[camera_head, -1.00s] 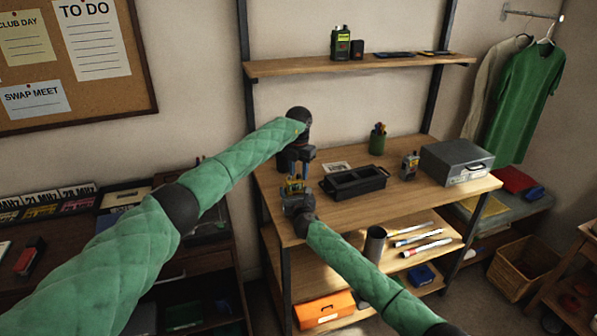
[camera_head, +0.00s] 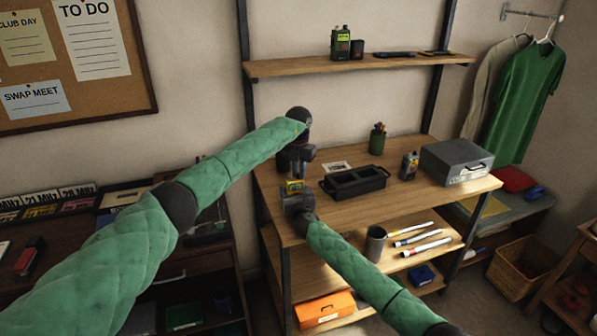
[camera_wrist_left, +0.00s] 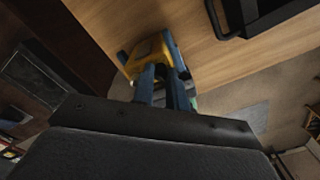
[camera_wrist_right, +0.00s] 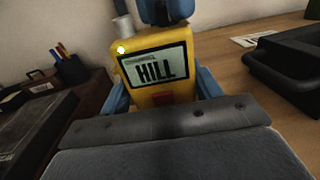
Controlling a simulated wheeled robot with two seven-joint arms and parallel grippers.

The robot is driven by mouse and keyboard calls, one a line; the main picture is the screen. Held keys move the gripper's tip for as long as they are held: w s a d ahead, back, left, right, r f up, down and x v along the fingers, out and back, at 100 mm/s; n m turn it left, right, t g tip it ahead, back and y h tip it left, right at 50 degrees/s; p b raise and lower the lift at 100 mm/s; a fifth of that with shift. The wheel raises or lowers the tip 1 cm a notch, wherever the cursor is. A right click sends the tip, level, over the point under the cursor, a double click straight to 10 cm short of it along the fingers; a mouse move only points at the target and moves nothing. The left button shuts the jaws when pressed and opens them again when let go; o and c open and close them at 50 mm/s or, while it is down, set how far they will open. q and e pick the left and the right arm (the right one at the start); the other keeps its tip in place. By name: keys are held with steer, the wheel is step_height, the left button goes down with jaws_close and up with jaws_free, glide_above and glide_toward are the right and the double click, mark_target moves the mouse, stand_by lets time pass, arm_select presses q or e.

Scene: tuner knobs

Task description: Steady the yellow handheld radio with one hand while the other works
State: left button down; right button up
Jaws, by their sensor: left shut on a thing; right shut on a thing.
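The yellow handheld radio (camera_head: 295,187) stands near the left end of the workbench. In the right wrist view the radio (camera_wrist_right: 160,75) shows its lit screen reading HILL, with a grey stub on its top left. My right gripper (camera_head: 295,196) is shut on the radio's body, one blue finger on each side. My left gripper (camera_head: 297,173) comes down from above, its blue fingers (camera_wrist_left: 163,85) shut at the radio's top. They appear to hold a knob there, which the fingers hide.
A black open tray (camera_head: 354,182) lies just right of the radio on the workbench (camera_head: 400,200). Farther right are another handheld radio (camera_head: 409,166) and a grey metal box (camera_head: 456,160). A green pen cup (camera_head: 377,142) stands at the back.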

arm_select(q)
steer(key=n, duration=0.4)
steer(key=shift+a, duration=0.1)
steer(key=shift+n, duration=1.6)
steer(key=c, duration=1.4)
jaws_free()
arm_select(e)
steer(key=shift+d, duration=0.1)
